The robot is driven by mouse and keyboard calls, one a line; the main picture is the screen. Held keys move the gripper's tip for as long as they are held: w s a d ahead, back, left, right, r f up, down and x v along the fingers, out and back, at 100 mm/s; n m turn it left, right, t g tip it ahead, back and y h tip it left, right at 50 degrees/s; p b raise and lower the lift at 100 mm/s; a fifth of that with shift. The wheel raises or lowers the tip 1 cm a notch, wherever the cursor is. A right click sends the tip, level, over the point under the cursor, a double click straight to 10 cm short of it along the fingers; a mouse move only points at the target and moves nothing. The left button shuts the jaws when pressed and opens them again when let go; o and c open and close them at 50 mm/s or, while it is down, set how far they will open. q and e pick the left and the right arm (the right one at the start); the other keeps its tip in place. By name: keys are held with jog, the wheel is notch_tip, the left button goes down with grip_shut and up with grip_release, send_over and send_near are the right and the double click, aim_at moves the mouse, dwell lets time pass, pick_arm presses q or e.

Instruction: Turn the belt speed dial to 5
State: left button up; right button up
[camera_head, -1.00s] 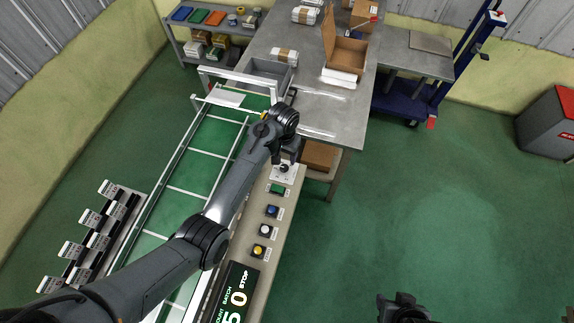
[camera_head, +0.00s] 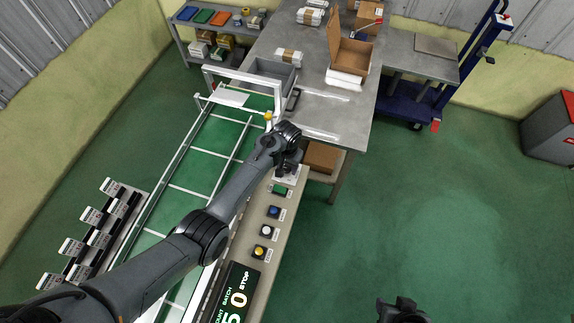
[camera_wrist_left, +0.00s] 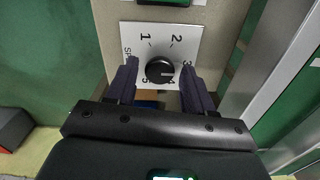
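The belt speed dial (camera_wrist_left: 160,70) is a round black knob on a white plate (camera_wrist_left: 136,36) with numbers 1 to 5 around it. A short light mark shows on the knob's right side, near 3 and 4; its exact reading is hard to tell. My left gripper (camera_wrist_left: 160,66) is open, with one dark finger on each side of the knob and gaps showing between. In the head view my left gripper (camera_head: 288,160) is over the dial plate (camera_head: 287,178) and hides the knob. My right gripper (camera_head: 400,310) is at the bottom edge, mostly cut off.
A metal table (camera_head: 325,110) stands beyond.

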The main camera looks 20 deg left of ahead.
pick_arm(q)
jog(key=c, duration=0.8)
